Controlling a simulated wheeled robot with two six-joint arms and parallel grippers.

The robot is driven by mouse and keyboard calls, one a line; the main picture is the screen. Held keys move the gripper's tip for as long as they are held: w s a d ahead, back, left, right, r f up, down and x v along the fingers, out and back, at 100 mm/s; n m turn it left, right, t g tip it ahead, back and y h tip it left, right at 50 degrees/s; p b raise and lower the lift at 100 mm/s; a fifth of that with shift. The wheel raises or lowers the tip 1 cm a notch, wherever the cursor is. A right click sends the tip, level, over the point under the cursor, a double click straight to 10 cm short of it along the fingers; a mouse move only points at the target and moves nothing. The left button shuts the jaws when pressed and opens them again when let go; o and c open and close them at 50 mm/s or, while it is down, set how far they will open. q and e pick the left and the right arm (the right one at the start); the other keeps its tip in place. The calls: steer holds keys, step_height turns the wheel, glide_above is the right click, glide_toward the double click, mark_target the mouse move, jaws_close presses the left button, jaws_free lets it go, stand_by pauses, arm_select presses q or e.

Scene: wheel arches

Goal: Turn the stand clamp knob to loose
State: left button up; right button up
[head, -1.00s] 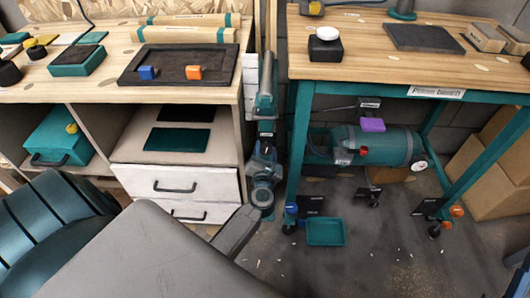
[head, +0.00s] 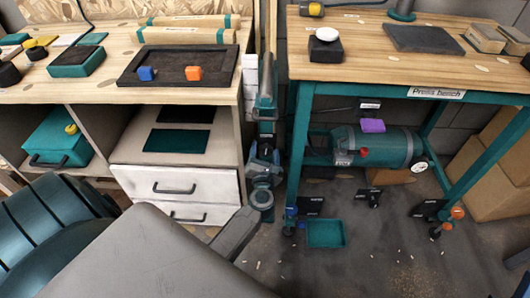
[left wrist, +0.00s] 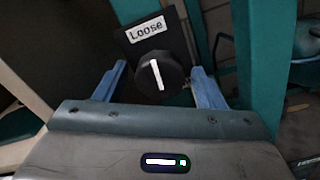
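In the left wrist view, a round black knob (left wrist: 158,74) with a white pointer line sits below a white label (left wrist: 146,29) reading "Loose" on a dark plate. The pointer is nearly upright, its upper end leaning slightly left, toward the label. My left gripper (left wrist: 157,80) is open, one blue finger on each side of the knob. A gap shows at the left finger; I cannot tell whether the right finger touches. My right gripper is not in view.
A drawer workbench (head: 175,190) stands close on the left. The teal-legged press bench (head: 300,130) stands on the right, with a teal tank (head: 390,148) beneath it. A small teal tray (head: 326,234) lies on the floor. Open floor lies right of it.

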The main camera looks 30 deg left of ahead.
arm_select(q)
steer(key=v, duration=1)
steer(key=shift+s+d, duration=0.25)
steer(key=shift+s, duration=0.05)
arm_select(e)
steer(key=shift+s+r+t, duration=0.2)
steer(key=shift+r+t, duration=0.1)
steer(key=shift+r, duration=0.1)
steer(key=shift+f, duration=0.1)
